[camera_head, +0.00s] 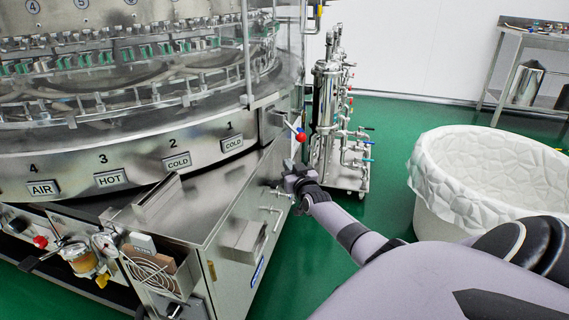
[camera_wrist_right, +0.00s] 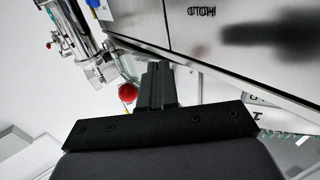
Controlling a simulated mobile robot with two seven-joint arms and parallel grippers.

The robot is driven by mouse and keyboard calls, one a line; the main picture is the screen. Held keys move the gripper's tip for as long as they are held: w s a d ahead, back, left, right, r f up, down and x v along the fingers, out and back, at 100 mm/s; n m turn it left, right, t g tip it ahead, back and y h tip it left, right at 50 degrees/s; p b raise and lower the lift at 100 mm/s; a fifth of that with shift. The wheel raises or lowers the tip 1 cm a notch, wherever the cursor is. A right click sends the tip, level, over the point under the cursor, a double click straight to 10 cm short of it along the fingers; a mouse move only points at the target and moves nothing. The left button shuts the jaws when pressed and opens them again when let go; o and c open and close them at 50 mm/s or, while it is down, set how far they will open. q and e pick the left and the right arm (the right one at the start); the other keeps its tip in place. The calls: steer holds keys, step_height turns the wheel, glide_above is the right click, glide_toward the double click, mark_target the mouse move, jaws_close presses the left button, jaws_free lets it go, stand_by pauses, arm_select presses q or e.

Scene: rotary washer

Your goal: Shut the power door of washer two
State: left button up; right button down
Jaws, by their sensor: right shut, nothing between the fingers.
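The washer (camera_head: 200,135) is a large round steel machine on the left of the head view. A steel cabinet projects from its front, and its right-hand panel (camera_head: 245,235) carries a bar handle (camera_head: 270,210) and a box-like fitting. I cannot tell for sure which panel is the power door, or how far it stands open. My right gripper (camera_head: 291,172) is shut and empty beside the far end of this panel. In the wrist view its dark fingers (camera_wrist_right: 157,72) are together, close to a steel panel edge (camera_wrist_right: 215,75); contact is unclear. My left gripper is out of view.
A red-knobbed lever (camera_head: 300,136) stands just above the right gripper; a red knob (camera_wrist_right: 128,92) shows beside the fingers. A piped steel filter unit (camera_head: 327,115) stands behind. A white lined tub (camera_head: 480,180) is at right. Green floor between is clear.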

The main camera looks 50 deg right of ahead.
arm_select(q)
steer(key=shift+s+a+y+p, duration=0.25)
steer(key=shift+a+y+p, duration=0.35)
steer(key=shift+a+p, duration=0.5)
arm_select(e)
steer(key=s+d, duration=0.4)
steer(key=s, duration=0.4)
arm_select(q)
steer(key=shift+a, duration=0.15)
arm_select(e)
steer(key=shift+a+f, duration=0.1)
